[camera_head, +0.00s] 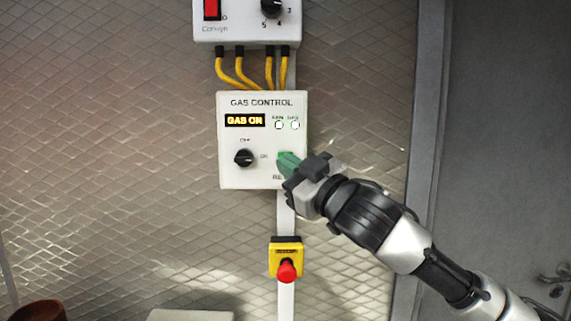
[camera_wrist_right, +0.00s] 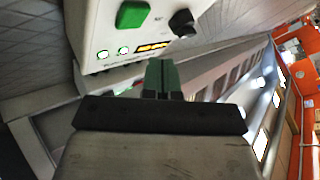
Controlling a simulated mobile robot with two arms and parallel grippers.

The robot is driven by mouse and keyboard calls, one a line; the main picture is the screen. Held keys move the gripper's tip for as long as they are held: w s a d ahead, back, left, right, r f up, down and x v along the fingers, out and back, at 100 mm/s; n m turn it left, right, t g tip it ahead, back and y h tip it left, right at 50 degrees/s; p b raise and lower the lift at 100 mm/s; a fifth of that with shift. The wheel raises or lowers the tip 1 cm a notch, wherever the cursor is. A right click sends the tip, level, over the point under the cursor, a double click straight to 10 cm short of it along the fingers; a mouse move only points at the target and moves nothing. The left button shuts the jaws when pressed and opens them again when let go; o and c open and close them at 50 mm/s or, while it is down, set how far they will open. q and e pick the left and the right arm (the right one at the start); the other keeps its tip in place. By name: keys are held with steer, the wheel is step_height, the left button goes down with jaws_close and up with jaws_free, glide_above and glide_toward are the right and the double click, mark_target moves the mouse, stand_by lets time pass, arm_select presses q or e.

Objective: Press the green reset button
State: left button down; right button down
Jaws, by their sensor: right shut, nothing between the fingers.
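The gas control box (camera_head: 229,173) is a white panel on the tiled wall, with a lit "GAS ON" display (camera_head: 245,120). The green reset button (camera_head: 285,155) is at its lower right, mostly covered by my right gripper (camera_head: 289,166) in the head view. The gripper is shut and empty, its greenish fingertips at the button. In the right wrist view the green button (camera_wrist_right: 132,14) shows whole at the top, and the shut fingertips (camera_wrist_right: 163,68) are lower and to the right. My left gripper is not in view.
A black knob (camera_head: 244,158) is left of the button, and two small indicator lamps (camera_head: 287,125) are above it. A yellow box with a red stop button (camera_head: 287,271) is below. Another white box (camera_head: 240,32) with yellow cables is above. A grey door (camera_head: 510,150) is right.

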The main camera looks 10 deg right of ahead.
steer(key=shift+s+a, duration=0.25)
steer(key=shift+s, duration=0.9)
